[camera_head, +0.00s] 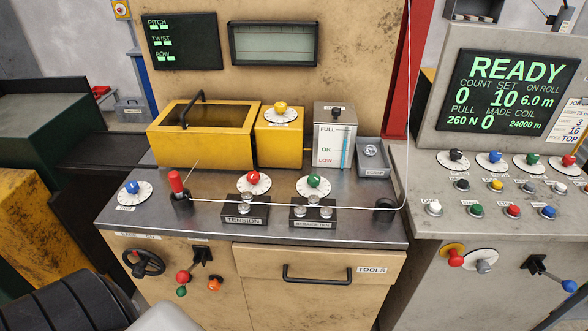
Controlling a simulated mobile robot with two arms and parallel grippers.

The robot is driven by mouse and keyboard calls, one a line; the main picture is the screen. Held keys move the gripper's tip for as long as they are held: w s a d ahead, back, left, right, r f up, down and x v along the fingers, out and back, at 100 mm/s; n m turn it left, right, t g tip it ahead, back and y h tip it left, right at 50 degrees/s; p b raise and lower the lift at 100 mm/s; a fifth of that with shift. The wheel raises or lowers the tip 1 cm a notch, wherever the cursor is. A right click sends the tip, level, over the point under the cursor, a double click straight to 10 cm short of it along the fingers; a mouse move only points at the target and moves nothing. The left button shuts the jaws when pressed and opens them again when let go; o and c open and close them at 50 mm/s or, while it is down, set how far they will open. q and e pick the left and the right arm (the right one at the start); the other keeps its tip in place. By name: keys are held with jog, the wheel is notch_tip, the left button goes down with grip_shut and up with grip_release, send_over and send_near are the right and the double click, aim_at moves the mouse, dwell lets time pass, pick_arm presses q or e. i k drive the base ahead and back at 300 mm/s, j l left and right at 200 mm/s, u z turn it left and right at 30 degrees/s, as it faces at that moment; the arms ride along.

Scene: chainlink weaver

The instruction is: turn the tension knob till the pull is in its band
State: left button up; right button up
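The tension knob (253,178) is red and sits on a white dial behind the TENSION label (245,222) on the metal bench top. Small rollers (243,211) stand in front of its dial. A thin wire (215,202) runs from the left post past the rollers to the right corner, then up. The display (510,95) at the right reads READY, PULL 260 N, COUNT 0, SET 10. No marked pull band is legible. Neither of my grippers shows in the head view.
A green knob (314,181) on a similar dial stands right of the tension knob, above the straightener label. A yellow box (279,138) and an oil gauge (334,140) stand behind. A blue knob (131,187) is at the left. A tools drawer (320,262) is below.

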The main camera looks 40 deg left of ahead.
aim_at(254, 178)
jog(key=i+l+u, duration=0.1)
jog(key=l+u, duration=0.15)
jog(key=u, duration=0.2)
jog(key=i+l+u, duration=0.1)
jog(key=l+u, duration=0.2)
jog(key=u, duration=0.15)
jog(key=l+u, duration=0.25)
jog(key=u, duration=0.2)
